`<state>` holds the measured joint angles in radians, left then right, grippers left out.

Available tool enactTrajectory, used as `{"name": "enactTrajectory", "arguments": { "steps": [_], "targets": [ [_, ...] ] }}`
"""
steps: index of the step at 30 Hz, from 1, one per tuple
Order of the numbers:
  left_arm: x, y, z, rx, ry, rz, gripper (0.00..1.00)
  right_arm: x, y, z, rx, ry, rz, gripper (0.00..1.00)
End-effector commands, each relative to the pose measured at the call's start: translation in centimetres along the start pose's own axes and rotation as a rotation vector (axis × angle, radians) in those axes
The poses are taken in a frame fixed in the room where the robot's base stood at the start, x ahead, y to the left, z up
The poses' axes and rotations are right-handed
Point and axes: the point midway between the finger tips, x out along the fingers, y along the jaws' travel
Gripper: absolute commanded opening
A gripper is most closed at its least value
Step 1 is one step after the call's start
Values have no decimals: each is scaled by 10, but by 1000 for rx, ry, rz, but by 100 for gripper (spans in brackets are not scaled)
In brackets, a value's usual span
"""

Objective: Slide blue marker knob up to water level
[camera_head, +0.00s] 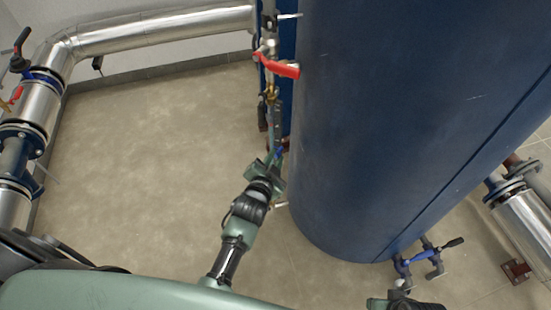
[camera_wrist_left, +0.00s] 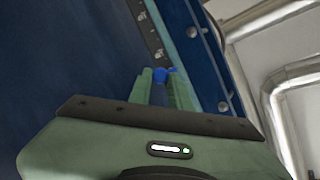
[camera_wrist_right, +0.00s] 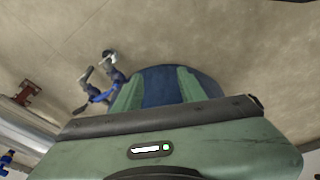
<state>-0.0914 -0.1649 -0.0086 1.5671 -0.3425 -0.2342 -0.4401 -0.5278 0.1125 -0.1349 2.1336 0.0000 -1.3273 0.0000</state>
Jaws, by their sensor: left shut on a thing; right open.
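The blue marker knob (camera_wrist_left: 160,75) shows in the left wrist view between the green fingers of my left gripper (camera_wrist_left: 160,84), which is shut on it. The knob sits beside a narrow gauge strip (camera_wrist_left: 152,35) that runs along the blue tank. In the head view my left gripper (camera_head: 276,161) is at the lower part of the gauge, left of the tank, and mostly covers the knob. The water level cannot be made out. My right gripper (camera_wrist_right: 155,82) is open and empty, with the tank's lower end beyond its fingers.
The large blue tank (camera_head: 390,110) fills the right middle. A red-handled valve (camera_head: 283,67) is above my left gripper on the gauge line. A blue valve (camera_head: 418,257) is at the tank's lower right. Silver pipes (camera_head: 160,32) run along the wall. The floor (camera_head: 150,150) on the left is clear.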

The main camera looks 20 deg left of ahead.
Motion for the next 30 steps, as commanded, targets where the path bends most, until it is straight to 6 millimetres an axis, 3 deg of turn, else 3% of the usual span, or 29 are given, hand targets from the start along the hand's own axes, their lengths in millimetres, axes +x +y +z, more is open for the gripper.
{"name": "enactTrajectory", "arguments": {
  "steps": [30],
  "targets": [
    [-3, -6, -9, 0, 2, -1, 0, 33, -2, 10, -3, -18, -3, 41]
  ]
}}
